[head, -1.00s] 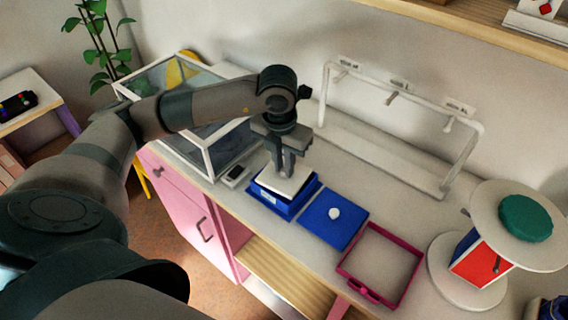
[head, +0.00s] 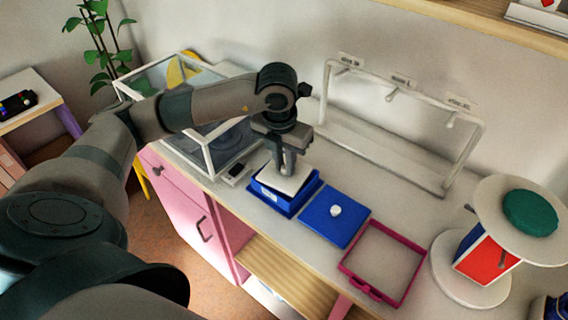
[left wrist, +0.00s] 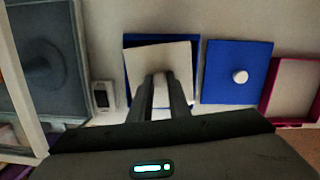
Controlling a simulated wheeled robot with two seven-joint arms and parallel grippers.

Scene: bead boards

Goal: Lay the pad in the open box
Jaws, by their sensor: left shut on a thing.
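The pad (head: 284,184) is a flat white square, also seen in the left wrist view (left wrist: 178,58). It lies over the blue open box (head: 300,208), slightly turned against its rim; whether it rests fully inside is hard to tell. My left gripper (head: 286,173) points down from above and is shut on a raised part at the middle of the pad; the fingers (left wrist: 162,85) show in the left wrist view. The blue lid (head: 326,223) with a white knob lies flat just right of the box. My right gripper is not in view.
A magenta-rimmed tray (head: 409,281) lies right of the lid. A small grey device (head: 236,173) sits left of the box, by a glass case (head: 213,162). A white rack (head: 401,83) stands behind. A round-topped stand (head: 478,207) is at the right.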

